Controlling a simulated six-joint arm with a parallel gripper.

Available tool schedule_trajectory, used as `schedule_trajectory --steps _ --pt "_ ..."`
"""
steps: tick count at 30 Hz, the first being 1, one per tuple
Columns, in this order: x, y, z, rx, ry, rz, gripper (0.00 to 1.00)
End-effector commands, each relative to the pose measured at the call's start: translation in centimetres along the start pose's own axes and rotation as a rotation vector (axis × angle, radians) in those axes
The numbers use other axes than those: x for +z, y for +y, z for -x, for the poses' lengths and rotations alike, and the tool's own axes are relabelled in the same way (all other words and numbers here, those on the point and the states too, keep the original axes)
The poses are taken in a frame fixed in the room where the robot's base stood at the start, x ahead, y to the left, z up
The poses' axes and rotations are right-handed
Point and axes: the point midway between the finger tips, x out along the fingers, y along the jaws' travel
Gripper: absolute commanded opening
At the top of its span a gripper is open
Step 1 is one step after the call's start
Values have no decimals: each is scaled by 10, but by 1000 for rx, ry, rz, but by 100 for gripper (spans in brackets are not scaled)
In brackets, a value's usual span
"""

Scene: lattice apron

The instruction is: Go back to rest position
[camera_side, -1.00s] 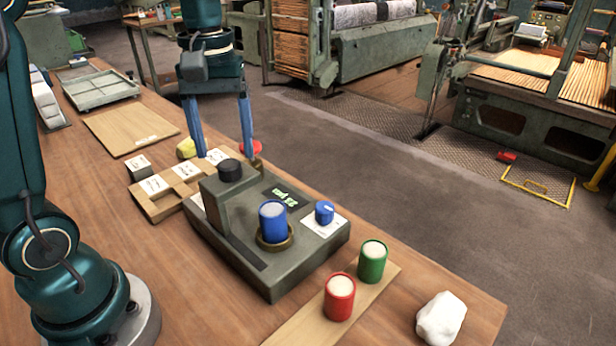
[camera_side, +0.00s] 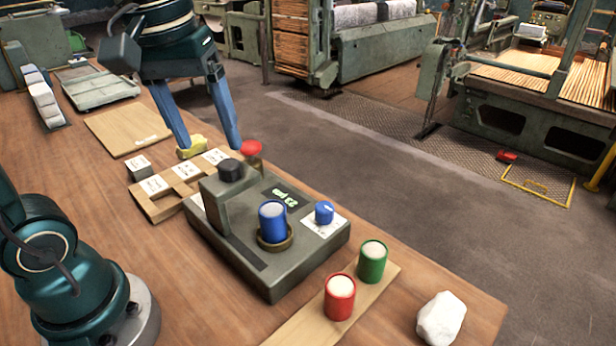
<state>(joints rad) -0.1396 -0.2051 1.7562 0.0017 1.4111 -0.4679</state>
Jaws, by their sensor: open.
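My gripper (camera_side: 212,151) hangs at the upper left with its two blue fingers spread wide and nothing held between them. Its fingertips are near a yellow lump (camera_side: 192,147) and behind the wooden tray with white labelled tiles (camera_side: 185,174). The left fingertip overlaps the yellow lump in the picture; I cannot tell whether they touch. A grey-green device (camera_side: 268,268) stands in front of the gripper. A blue cylinder (camera_side: 272,220) stands upright in the device's round ring.
A red cylinder (camera_side: 339,298) and a green cylinder (camera_side: 372,262) stand on a wooden strip at the front. A white lump (camera_side: 440,318) lies at the right edge. A red-topped button (camera_side: 251,148) and blue knob (camera_side: 324,212) stand up. A flat board (camera_side: 120,128) lies at left.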

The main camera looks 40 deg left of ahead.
Motion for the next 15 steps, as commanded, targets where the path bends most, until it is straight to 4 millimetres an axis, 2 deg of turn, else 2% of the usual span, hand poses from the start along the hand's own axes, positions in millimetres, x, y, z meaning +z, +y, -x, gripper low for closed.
schedule_trajectory --steps 1,6,10,15 --pt "13 -1 1 22 33 -54 77" --pt "47 -6 -11 85 145 -260 77" --pt "65 -10 -28 116 219 -406 77" --pt "74 -13 -48 122 268 -534 77"
